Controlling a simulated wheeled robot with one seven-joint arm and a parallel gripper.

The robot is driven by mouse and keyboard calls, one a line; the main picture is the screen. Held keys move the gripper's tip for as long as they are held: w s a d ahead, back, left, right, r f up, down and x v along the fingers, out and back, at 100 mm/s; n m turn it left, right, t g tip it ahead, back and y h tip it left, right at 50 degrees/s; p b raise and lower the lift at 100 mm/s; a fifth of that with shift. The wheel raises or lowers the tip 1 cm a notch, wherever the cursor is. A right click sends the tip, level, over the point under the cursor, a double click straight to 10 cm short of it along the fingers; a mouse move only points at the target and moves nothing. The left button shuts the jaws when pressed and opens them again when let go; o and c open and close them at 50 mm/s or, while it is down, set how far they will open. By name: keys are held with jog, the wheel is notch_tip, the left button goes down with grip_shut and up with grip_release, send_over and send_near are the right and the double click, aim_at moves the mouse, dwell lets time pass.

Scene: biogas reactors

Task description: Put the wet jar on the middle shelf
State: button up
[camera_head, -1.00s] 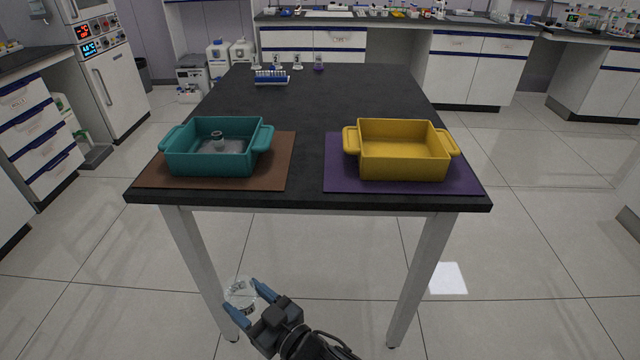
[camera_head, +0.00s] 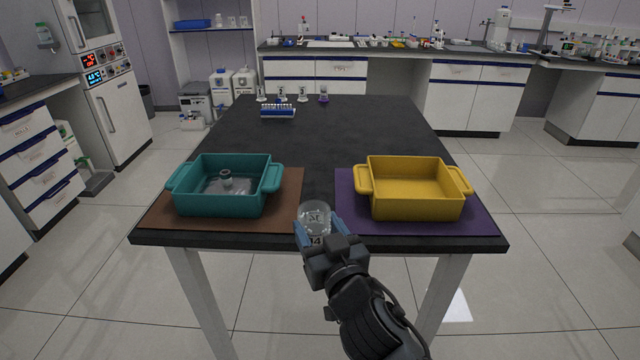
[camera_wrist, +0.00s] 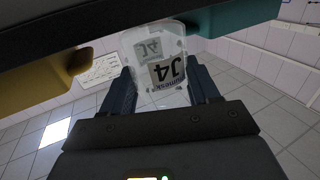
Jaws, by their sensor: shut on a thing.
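My gripper (camera_head: 318,236) is shut on a clear jar (camera_head: 315,215), at the front edge of the black table between the two bins. In the wrist view the jar (camera_wrist: 158,62) sits between the fingers and carries a label reading J4. I cannot tell whether the jar is wet. A shelf unit (camera_head: 205,30) stands at the back left, with a blue tray and several clear vessels on one board; which board is the middle one is unclear.
A teal bin (camera_head: 222,199) with a clear object inside stands on a brown mat (camera_head: 164,211). A yellow bin (camera_head: 415,207) stands on a purple mat (camera_head: 480,217). A tube rack (camera_head: 278,112) and small flasks stand at the table's far end. The table's middle (camera_head: 320,140) is clear.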

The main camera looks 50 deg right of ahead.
aim_at(324, 214)
jog(key=w+d+p, duration=0.1)
jog(key=w+d, duration=0.1)
jog(key=w+d+p, duration=0.1)
jog(key=w+d, duration=0.1)
jog(key=d, duration=0.1)
jog(key=shift+w+d, duration=0.15)
jog(key=shift+d, duration=0.05)
jog(key=w+d+p, duration=0.2)
jog(key=d, duration=0.1)
jog(key=shift+w+d, duration=0.15)
jog(key=shift+w, duration=0.1)
jog(key=shift+f, duration=0.15)
jog(key=shift+f, duration=0.1)
jog(key=o, duration=1.1)
